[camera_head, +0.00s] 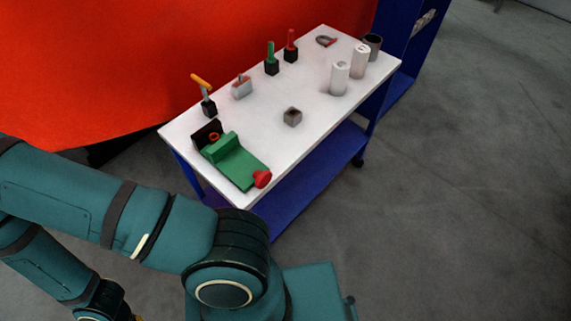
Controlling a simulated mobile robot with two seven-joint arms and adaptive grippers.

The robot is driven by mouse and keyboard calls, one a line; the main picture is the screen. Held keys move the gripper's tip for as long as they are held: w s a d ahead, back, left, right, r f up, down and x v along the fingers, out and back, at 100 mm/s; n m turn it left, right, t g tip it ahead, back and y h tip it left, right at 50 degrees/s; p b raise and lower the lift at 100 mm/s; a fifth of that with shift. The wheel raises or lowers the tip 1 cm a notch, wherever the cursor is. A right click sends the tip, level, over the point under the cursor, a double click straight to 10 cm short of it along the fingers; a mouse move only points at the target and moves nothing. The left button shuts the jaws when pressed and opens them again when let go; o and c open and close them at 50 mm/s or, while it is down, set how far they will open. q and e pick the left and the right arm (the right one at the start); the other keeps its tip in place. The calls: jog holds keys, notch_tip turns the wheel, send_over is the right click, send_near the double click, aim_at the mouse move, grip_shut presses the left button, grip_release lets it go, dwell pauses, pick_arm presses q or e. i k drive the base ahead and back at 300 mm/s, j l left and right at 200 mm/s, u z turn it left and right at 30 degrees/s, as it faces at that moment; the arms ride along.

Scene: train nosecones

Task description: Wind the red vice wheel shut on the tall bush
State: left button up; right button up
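The green vice (240,164) lies near the left front end of the white table. Its red wheel (262,178) is at the end nearest me, by the table's front edge. A dark block (204,134) stands at the vice's far end. A small orange-red ring (214,136) shows between that block and the green jaw; I cannot tell if it is the tall bush. Teal arm links of mine cross the lower left, in front of the table.
The white table (330,118) also carries a small dark square block (292,117), two white cylinders (339,78), a dark cup (373,45), a grey box (242,86) and handled tools in black holders (208,104). A blue shelf (318,168) is below. Grey floor is clear at right.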

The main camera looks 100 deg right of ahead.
aim_at(262, 180)
jog(key=k+l, duration=0.6)
jog(key=k, duration=0.15)
